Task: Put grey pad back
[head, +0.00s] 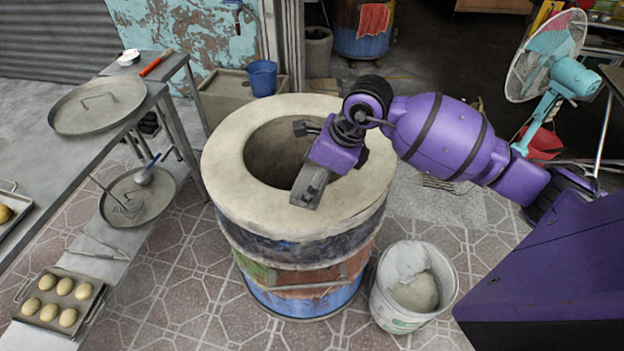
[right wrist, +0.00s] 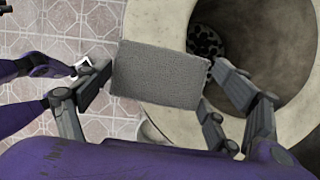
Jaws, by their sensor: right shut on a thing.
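The grey pad (right wrist: 157,75) is a flat, rough-surfaced rectangle in the right wrist view. My right gripper (right wrist: 165,98) is shut on it, with a finger on either side. The pad is over the rim of the barrel oven (right wrist: 160,22), left of its opening in that view. The pad is hard to tell from the fingers there. My left gripper is outside the head view; purple arm parts of mine at the wrist view's left edge do not show its jaws clearly.
A white bucket (head: 385,303) stands on the tiled floor right of the oven. A metal table (head: 75,150) at left bears a round lid (head: 98,104); a tray of buns (head: 94,287) is below. A blue bucket (head: 262,77) and a fan (head: 544,55) are behind.

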